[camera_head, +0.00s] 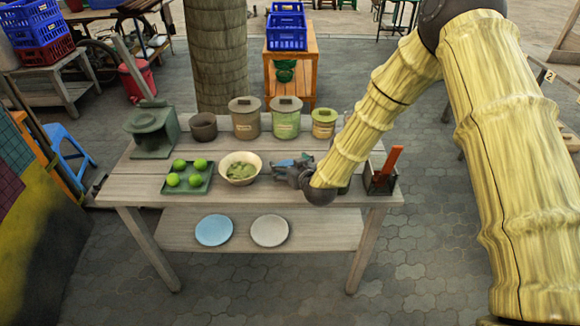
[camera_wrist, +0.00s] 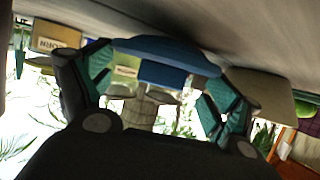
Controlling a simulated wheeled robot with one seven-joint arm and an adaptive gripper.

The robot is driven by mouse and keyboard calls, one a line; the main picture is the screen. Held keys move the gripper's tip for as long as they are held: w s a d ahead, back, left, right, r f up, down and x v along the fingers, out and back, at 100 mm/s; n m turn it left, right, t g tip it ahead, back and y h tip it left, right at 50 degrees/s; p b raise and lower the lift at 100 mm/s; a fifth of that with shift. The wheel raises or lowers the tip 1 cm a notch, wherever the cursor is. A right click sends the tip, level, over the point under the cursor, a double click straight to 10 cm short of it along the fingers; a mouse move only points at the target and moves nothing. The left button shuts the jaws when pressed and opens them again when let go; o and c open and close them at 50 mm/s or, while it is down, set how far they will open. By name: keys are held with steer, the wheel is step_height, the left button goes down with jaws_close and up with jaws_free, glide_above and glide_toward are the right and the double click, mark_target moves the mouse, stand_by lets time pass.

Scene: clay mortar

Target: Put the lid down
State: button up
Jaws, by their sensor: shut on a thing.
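My gripper (camera_head: 283,170) is low over the right-centre of the wooden table, just right of the bowl. In the wrist view, the teal fingers of my gripper (camera_wrist: 163,90) are on either side of a blue lid (camera_wrist: 165,47), with its squared blue grip between them. In the head view, a small blue patch of the lid (camera_head: 304,158) shows at the fingers; the rest is hidden. I cannot tell whether the lid touches the table. A green thing, mostly hidden, stands behind my wrist.
Lidded canisters in brown (camera_head: 246,122), green (camera_head: 286,124) and smaller green (camera_head: 322,129) line the back. A bowl (camera_head: 240,170), a tray of green fruit (camera_head: 207,187) and a dark holder (camera_head: 381,180) flank my gripper. The table (camera_head: 270,198) is bare along its front edge.

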steer(key=shift+f, duration=0.45)
steer(key=shift+f, duration=0.2)
steer(key=o, duration=0.6)
steer(key=shift+r, duration=0.1)
steer(key=shift+r, duration=0.15)
steer(key=b+v, duration=0.1)
steer(key=v, duration=1.1)
steer(key=shift+b, duration=0.3)
